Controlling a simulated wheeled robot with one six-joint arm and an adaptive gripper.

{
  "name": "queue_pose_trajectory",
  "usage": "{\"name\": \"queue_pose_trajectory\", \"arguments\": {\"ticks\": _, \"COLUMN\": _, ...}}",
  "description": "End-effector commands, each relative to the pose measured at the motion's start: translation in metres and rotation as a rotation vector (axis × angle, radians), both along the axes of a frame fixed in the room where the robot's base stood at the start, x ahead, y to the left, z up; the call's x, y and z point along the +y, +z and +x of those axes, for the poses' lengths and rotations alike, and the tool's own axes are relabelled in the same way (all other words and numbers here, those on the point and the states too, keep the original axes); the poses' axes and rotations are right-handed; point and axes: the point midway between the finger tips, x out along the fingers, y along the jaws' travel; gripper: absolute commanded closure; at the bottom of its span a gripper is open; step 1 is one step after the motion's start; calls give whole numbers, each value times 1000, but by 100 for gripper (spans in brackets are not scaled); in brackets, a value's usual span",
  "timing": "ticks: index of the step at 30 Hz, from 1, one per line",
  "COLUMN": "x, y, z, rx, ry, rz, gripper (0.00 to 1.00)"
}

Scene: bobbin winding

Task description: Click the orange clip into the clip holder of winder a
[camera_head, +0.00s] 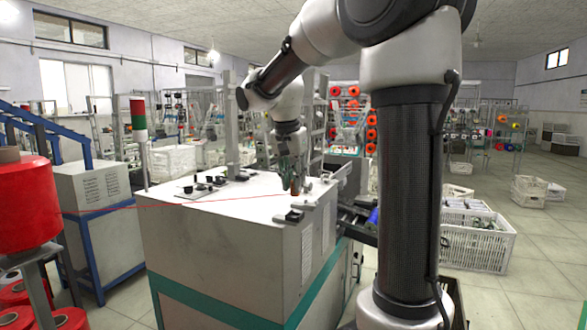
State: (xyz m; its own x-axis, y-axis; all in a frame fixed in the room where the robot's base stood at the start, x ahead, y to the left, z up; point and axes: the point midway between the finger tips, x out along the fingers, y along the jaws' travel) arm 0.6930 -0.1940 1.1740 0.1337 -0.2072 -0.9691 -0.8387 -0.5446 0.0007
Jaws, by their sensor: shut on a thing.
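My gripper (294,178) hangs down over the right part of the white-topped machine (215,255), near its back right edge. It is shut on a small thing. A small orange-brown piece shows at its fingertips, and it looks like the orange clip (295,187), but it is too small to make out its shape. I cannot tell whether the piece touches the machine. The clip holder of winder a cannot be picked out among the small dark fittings on the top.
Dark fittings (205,181) stand on the machine's left part, and a black block (289,216) sits at its front right. A red thread runs across from the red spool (25,200) at left. White crates (475,240) stand on the floor at right.

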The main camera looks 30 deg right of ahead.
Motion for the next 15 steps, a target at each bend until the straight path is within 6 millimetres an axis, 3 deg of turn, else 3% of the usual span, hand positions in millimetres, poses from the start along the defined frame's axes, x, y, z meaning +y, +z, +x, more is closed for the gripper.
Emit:
{"name": "queue_pose_trajectory", "arguments": {"ticks": 5, "x": 0, "y": -25, "z": -1, "rx": 2, "ry": 0, "rz": 0, "gripper": 99}}
{"name": "queue_pose_trajectory", "arguments": {"ticks": 15, "x": 0, "y": -26, "z": 0, "rx": -1, "ry": -1, "rz": -1, "gripper": 99}}
